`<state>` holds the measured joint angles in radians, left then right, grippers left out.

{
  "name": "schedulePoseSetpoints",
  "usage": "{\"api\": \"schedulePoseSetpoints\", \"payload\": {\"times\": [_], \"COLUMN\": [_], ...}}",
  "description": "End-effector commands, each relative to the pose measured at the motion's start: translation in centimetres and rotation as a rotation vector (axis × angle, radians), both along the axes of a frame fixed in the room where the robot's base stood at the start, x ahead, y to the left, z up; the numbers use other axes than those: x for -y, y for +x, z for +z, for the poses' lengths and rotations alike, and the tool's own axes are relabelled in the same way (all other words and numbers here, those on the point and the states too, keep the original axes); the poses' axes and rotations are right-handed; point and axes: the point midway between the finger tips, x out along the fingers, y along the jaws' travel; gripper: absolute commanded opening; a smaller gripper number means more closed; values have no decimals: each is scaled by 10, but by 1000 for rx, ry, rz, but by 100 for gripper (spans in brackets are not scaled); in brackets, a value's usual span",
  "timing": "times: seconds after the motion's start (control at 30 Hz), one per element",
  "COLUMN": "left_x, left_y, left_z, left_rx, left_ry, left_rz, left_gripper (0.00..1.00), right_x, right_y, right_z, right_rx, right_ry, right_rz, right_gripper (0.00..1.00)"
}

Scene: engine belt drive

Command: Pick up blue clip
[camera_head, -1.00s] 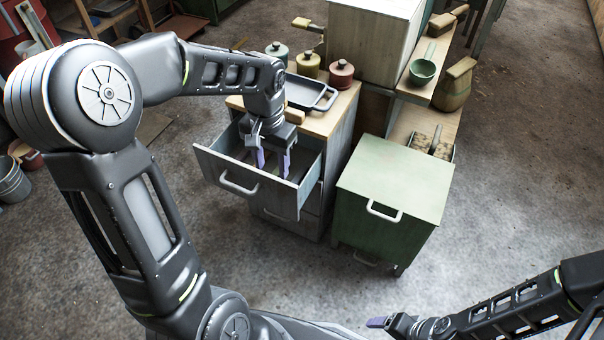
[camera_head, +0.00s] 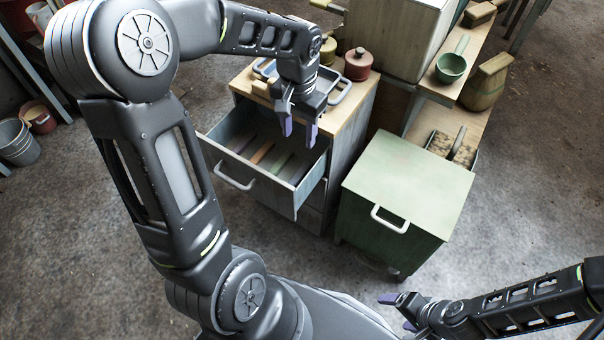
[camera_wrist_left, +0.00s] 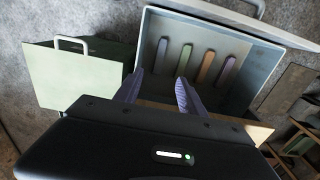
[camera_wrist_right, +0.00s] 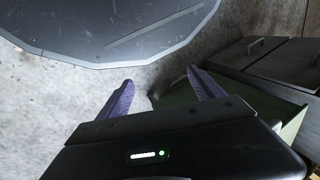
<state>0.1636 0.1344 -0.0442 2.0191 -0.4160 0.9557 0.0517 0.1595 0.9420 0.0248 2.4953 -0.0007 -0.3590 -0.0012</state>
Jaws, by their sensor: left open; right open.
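The open grey drawer (camera_head: 228,173) holds several flat narrow clips side by side. In the left wrist view the row shows a bluish-purple clip (camera_wrist_left: 161,53), a green one (camera_wrist_left: 184,57), an orange one (camera_wrist_left: 205,65) and another bluish-purple one (camera_wrist_left: 226,70). I cannot tell which of the two end clips is the blue clip. In the head view an orange clip (camera_head: 262,152) shows plainly. My left gripper (camera_head: 299,131) is open and empty, above the drawer's back right part, apart from the clips. My right gripper (camera_head: 397,312) is open and empty, low at bottom right.
A green cabinet (camera_head: 408,185) with a white handle stands right of the drawer unit. The wooden top above the drawer carries a tray (camera_head: 340,88) and a red pot (camera_head: 358,64). The floor in front is clear.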

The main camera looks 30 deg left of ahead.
Motion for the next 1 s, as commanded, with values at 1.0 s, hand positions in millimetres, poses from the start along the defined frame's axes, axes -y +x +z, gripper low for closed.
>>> {"api": "schedulePoseSetpoints", "payload": {"times": [1.0], "left_x": [0], "left_y": [0], "left_z": [-83], "left_rx": [-1], "left_ry": [0], "left_rz": [0], "left_gripper": [47], "right_x": [10], "right_y": [11], "right_z": [-80], "right_rx": [16], "right_ry": [-14], "right_rz": [-28], "right_gripper": [76]}}
